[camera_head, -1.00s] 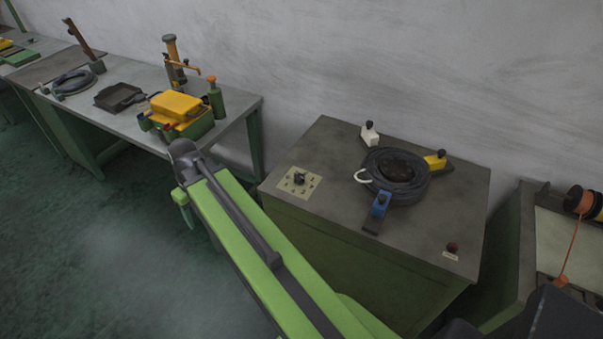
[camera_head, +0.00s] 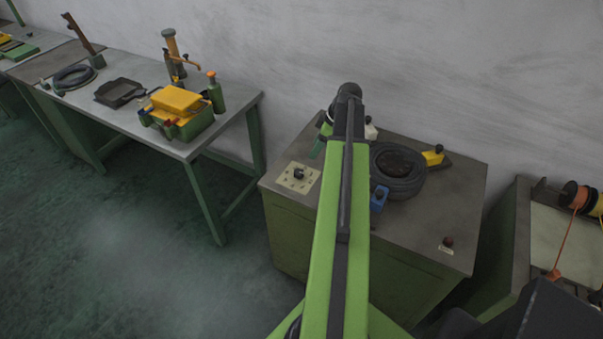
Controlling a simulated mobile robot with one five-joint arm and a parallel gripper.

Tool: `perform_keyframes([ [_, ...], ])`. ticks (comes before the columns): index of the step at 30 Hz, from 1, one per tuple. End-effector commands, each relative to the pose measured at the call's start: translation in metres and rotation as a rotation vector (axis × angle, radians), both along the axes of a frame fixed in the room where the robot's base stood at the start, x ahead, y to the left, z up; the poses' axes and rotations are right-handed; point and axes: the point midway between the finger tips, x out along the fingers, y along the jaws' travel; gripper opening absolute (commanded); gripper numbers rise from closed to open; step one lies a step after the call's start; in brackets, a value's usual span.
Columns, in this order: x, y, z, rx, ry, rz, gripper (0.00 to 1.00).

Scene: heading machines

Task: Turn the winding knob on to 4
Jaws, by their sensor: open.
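The winding knob (camera_head: 298,174) is a small black knob on a pale square dial plate (camera_head: 287,182) with dark marks around it. The plate lies at the left front of the grey-topped machine cabinet (camera_head: 425,228). The marks and the knob's setting are too small to read. My gripper (camera_head: 319,143) shows only in part, beside the far end of my green arm. It is open, above the machine top and up and right of the knob in the picture, apart from it. My arm hides part of the machine top.
Right of my arm are a dark round coil (camera_head: 399,172), a blue block (camera_head: 379,197), a yellow block (camera_head: 433,156) and a small dark red button (camera_head: 448,242). A workbench (camera_head: 150,128) with a yellow-lidded box (camera_head: 176,101) stands left. A wire spool (camera_head: 577,197) is at far right.

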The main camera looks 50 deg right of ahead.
Motion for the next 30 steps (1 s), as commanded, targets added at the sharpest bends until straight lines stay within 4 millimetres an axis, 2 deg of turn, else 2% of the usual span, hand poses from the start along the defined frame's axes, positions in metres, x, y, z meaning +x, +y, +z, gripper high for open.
perform_keyframes([
  [1, 0.004, 0.002, -0.022, -0.001, 0.0, 0.002, 0.59],
  [3, 0.01, 0.005, -0.038, 0.0, 0.0, 0.001, 0.59],
  [15, 0.038, 0.021, -0.117, 0.0, 0.001, 0.0, 0.59],
  [21, 0.048, 0.026, -0.138, 0.0, 0.001, -0.002, 0.59],
  [30, 0.05, 0.027, -0.139, 0.001, 0.001, -0.003, 0.59],
])
